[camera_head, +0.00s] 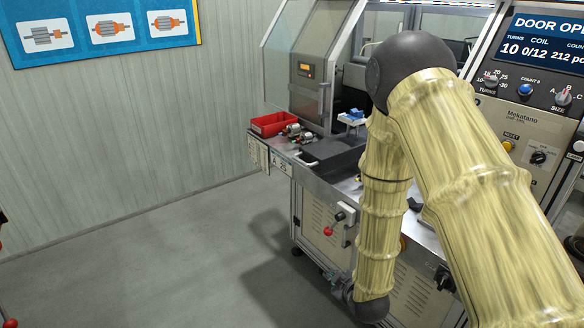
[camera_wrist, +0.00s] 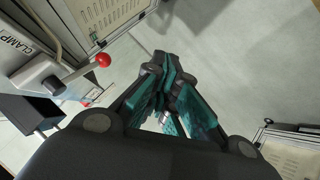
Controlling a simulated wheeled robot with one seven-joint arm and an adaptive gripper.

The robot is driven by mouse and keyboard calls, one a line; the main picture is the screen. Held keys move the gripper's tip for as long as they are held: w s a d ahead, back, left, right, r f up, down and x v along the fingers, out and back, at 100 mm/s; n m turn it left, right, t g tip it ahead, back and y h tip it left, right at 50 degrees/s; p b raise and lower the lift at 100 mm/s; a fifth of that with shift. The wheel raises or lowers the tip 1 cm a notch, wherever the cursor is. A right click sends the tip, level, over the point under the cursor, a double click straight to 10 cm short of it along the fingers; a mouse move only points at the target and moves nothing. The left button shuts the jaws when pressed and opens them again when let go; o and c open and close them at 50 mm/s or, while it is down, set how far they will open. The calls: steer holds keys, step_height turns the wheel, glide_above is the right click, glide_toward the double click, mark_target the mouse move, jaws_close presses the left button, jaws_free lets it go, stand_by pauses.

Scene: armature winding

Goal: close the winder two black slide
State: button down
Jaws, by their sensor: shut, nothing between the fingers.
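A black bracket-like part (camera_wrist: 32,113) is at the left of the wrist view, apart from the fingers.
A red-knobbed lever (camera_head: 328,231) projects from the cabinet front; its red ball (camera_wrist: 103,60) is near my gripper, by a CLAMP label. A red bin (camera_head: 271,124) and armatures (camera_head: 297,132) sit on the worktop. The display (camera_head: 545,40) reads "DOOR OPE…".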

steer(key=w+a+r+n+t+y, duration=0.25)
steer(key=w+a+r, duration=0.2)
steer(key=r, duration=0.45)
steer(key=w+a+r+n+t+y, duration=0.1)
steer(key=w+a+r+n, duration=0.35)
steer(key=r, duration=0.35)
steer(key=w+a+r+n+t+y, duration=0.1)
steer(key=w+a+r+n+t, duration=0.25)
steer(key=r, duration=0.55)
steer(key=w+a+f+g+p, duration=0.1)
steer(key=w+p, duration=0.4)
steer(key=w, duration=0.7)
steer(key=shift+w+a+f+m, duration=0.2)
steer(key=shift+w+f+m, duration=0.1)
steer(key=shift+m, duration=0.15)
steer(key=shift+d, duration=0.15)
